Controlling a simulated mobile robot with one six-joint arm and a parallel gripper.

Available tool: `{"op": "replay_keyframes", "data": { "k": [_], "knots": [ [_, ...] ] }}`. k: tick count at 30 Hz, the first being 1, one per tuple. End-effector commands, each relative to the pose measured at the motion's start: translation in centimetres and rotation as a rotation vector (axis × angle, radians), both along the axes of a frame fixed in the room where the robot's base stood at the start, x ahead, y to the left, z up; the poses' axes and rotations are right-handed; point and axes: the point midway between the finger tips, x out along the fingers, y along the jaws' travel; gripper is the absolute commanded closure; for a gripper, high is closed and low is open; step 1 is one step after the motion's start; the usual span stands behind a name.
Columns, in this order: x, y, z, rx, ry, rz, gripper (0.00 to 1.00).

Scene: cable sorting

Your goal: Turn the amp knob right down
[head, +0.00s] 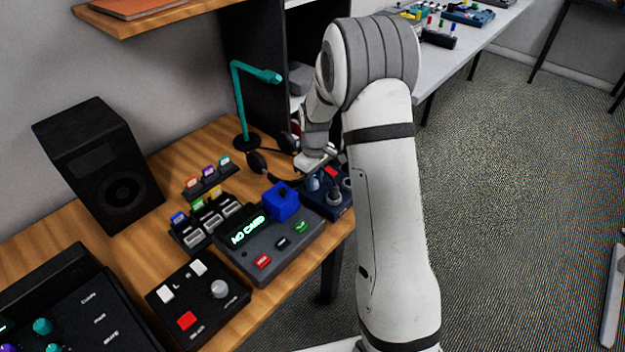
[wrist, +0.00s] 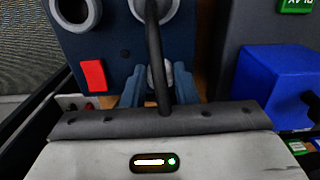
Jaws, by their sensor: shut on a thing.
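The amp appears to be the dark blue box (head: 318,205) at the table's right edge, with a red switch (head: 331,171) and grey round fittings on top. In the wrist view the blue box (wrist: 115,50) fills the upper left, with the red switch (wrist: 93,75) left of my fingers. My gripper (wrist: 158,80) is at the near edge of this box, its two bluish fingers on either side of a small grey knob (wrist: 157,72), shut on it. A dark cable crosses in front and partly hides the knob. In the head view my gripper (head: 316,162) is over the box's far end.
A grey console (head: 285,245) reading "NO CARD", with a bright blue block (head: 281,201) on it, stands left of the amp. Headphones (head: 258,163) and a teal lamp (head: 238,95) are behind. A black box with a knob (head: 219,289) and a speaker (head: 98,165) stand farther left.

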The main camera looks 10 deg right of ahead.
Motion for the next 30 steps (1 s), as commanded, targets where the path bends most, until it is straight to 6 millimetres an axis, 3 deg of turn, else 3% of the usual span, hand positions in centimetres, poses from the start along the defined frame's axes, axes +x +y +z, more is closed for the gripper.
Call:
{"op": "replay_keyframes", "data": {
  "k": [2, 3, 10, 20, 30],
  "knots": [
    [0.4, 0.2, 0.3, 0.002, -0.012, 0.001, 0.96],
    [0.4, 0.3, 0.3, 0.002, -0.013, 0.001, 0.71],
    [0.2, 0.2, 0.2, 0.001, -0.007, 0.001, 0.53],
    [0.1, 0.1, 0.7, 0.001, -0.004, 0.0, 0.52],
    [0.1, 0.2, 6.2, 0.0, -0.007, 0.001, 0.52]
  ]
}}
